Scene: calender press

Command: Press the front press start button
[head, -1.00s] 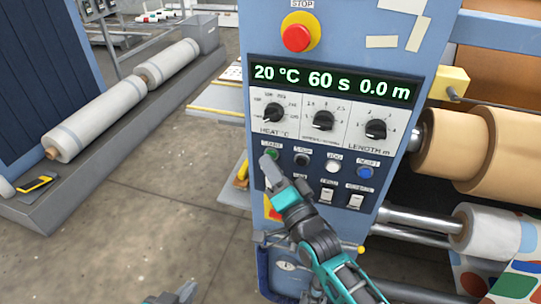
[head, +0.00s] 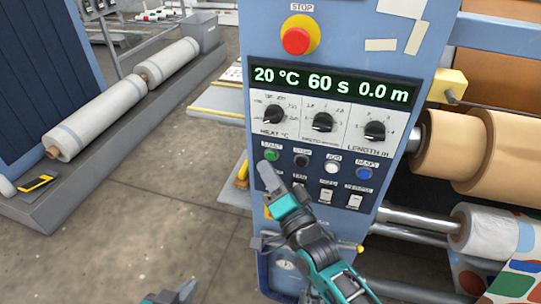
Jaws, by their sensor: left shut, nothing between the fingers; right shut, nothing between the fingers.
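The green start button (head: 271,155) sits at the left end of the button row on the blue press panel (head: 278,206), under a small START label. My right gripper (head: 265,168) is shut and empty, its tip just below the green button. A touch between tip and button cannot be made out; the button shows clear above the tip. My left gripper (head: 184,292) is at the bottom edge, shut and empty, only its top in view.
A black button (head: 302,160), a white one (head: 333,167) and a blue one (head: 364,173) share the row. The red stop button (head: 296,41) is higher up.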

